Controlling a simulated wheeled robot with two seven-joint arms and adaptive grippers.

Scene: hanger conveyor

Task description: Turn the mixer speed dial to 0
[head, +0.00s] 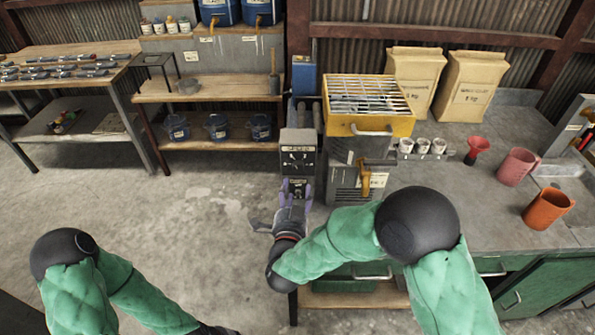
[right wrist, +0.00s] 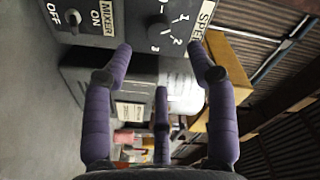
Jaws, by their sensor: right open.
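The mixer control box (head: 298,155) is a grey panel left of the yellow-topped machine. In the right wrist view its black speed dial (right wrist: 159,32) shows close up, with numbers beside it and a partly cut-off speed label. I cannot tell for sure which number the dial points to. My right gripper (head: 290,188) is just in front of and below the box. In the right wrist view its purple fingers (right wrist: 160,52) are spread and empty, with the dial beyond the gap between the tips. My left arm is at the lower left, its gripper out of view.
A mixer on/off switch (right wrist: 76,18) sits beside the dial on the same panel. The yellow-topped machine (head: 368,105) stands right of the box. A red funnel (head: 477,148), an orange jug (head: 548,209) and paper bags (head: 470,85) are on the counter. The floor at left is clear.

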